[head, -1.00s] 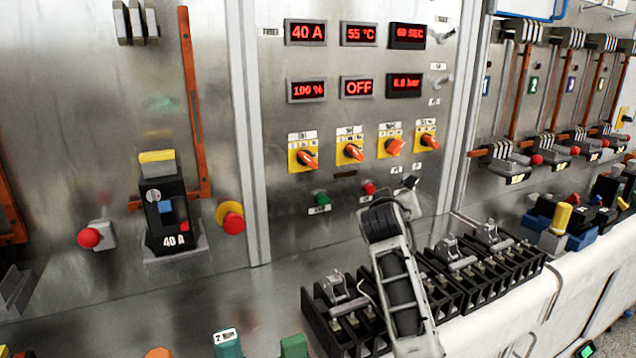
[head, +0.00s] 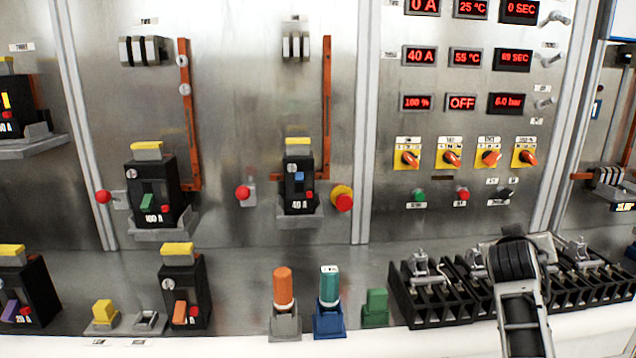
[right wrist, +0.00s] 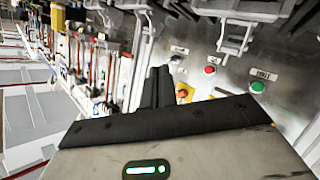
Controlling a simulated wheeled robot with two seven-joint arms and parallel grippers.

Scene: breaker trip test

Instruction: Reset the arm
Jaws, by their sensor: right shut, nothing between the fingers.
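My right arm rises from the bottom edge at the right of the head view, in front of the black terminal blocks (head: 430,308). Its dark upper joint is at the height of the blocks' tops, and I cannot make out the fingers there. In the right wrist view my right gripper (right wrist: 157,86) shows as two dark fingers close together, shut and empty. Beyond them are a red button (right wrist: 209,70), a green button (right wrist: 258,87) and part of a yellow plate with an orange knob (right wrist: 184,92). My left arm and gripper are not in view.
The metal panel carries a 40 A breaker (head: 298,185), a 100 A breaker (head: 150,195), red displays (head: 461,102) and orange knobs (head: 451,157). Orange (head: 283,290) and teal (head: 329,288) handled pieces stand on the ledge. A white front edge (head: 390,342) runs along the bottom.

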